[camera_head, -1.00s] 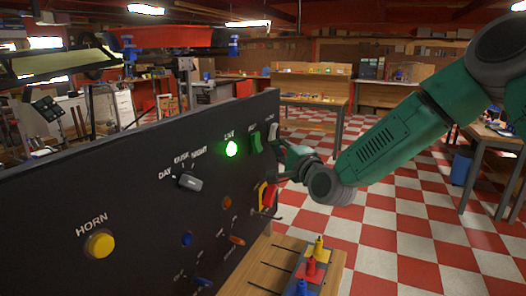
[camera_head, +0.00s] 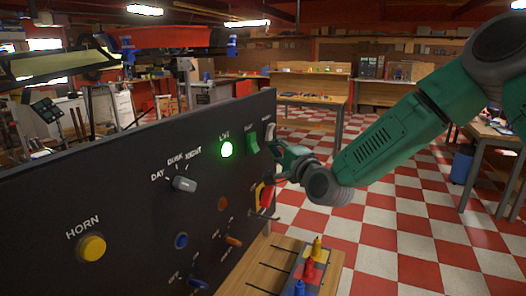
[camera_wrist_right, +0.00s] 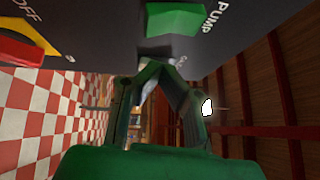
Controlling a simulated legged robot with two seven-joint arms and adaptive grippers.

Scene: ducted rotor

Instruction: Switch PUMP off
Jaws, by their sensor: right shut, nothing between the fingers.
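The PUMP switch is a green rocker (camera_head: 252,143) high on the dark panel (camera_head: 110,165), near its right end. It also shows in the right wrist view as a green block (camera_wrist_right: 175,18) beside the PUMP lettering. My right gripper (camera_head: 273,150) is just right of it, close to the panel face and below a pale switch (camera_head: 270,132). In the right wrist view, my gripper's fingers (camera_wrist_right: 156,68) meet at their tips, empty, near that pale switch. I cannot tell whether the tips touch anything. My left gripper is not in view.
A lit green lamp (camera_head: 226,150) is left of the PUMP switch. A dark knob (camera_head: 185,184), a yellow HORN button (camera_head: 91,248) and a red handle on a yellow plate (camera_wrist_right: 20,45) share the panel. A wooden bench (camera_head: 262,265) with coloured pegs (camera_head: 308,270) is below.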

